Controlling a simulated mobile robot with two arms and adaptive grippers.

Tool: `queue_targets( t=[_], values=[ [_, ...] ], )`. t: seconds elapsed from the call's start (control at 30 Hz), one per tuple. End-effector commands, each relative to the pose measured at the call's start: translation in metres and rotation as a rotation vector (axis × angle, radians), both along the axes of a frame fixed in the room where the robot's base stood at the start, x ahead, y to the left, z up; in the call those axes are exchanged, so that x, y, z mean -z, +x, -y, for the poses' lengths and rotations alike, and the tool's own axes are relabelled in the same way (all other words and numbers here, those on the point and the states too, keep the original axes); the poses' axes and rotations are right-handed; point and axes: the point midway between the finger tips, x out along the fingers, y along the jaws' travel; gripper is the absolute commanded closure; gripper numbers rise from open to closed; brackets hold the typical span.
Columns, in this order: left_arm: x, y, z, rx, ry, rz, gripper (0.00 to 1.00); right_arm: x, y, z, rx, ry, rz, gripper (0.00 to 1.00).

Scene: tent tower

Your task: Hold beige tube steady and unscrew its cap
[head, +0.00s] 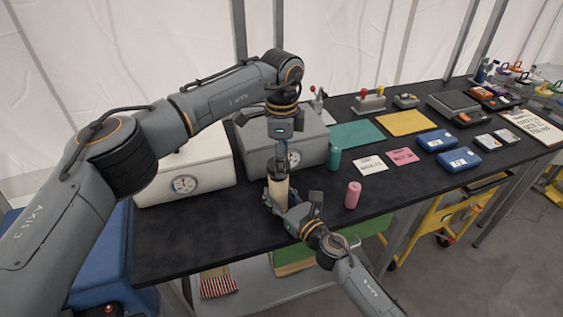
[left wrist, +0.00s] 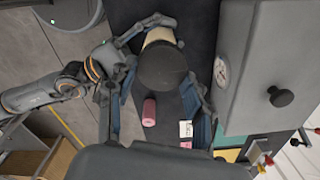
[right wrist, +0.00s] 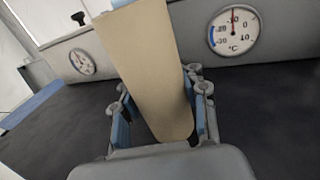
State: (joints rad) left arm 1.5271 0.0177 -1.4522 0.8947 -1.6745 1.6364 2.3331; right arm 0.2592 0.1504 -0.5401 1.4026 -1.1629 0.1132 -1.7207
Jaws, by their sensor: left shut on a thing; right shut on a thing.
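The beige tube (head: 278,192) stands roughly upright near the front edge of the dark table; it fills the middle of the right wrist view (right wrist: 150,70). My right gripper (head: 280,203) is shut around the tube's body from the front. My left gripper (head: 281,168) points straight down over the tube and is shut on its cap. In the left wrist view the dark grey round cap (left wrist: 162,68) lies between the left fingers, with the beige body (left wrist: 158,36) showing beyond it. The head view mostly hides the cap. I cannot tell whether the tube's bottom touches the table.
Two boxes with dial thermometers, one white (head: 190,165) and one grey (head: 300,140), stand close behind. A green tube (head: 334,158) and a pink tube (head: 352,195) stand to the right. Cards, coloured mats and blue cases lie farther right. The table's front edge (head: 240,244) is near.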

Motion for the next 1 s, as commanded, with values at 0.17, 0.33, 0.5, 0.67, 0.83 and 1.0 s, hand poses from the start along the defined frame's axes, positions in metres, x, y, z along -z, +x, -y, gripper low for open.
queue_targets(
  t=[0.17,0.33,0.5,0.67,0.83,1.0],
  values=[
    [-0.023,0.000,0.000,0.000,0.000,0.002,0.87,0.001,0.000,0.000,0.001,-0.001,-0.002,1.00],
    [-0.028,0.000,0.000,0.000,0.001,-0.001,0.87,0.001,0.000,0.000,0.001,-0.001,-0.002,1.00],
    [-0.028,0.000,0.000,0.000,0.001,-0.001,0.87,0.001,0.000,0.000,0.001,-0.001,-0.002,0.48],
    [-0.028,0.000,0.000,0.000,0.001,-0.001,0.87,0.001,0.000,0.000,0.001,-0.001,-0.002,0.30],
    [-0.028,0.000,0.000,0.000,0.001,-0.001,0.87,0.001,0.000,0.000,0.001,-0.001,-0.001,0.30],
    [-0.028,0.000,0.000,0.000,0.001,-0.001,0.87,0.002,-0.005,0.005,0.001,-0.002,-0.001,0.30]
  ],
)
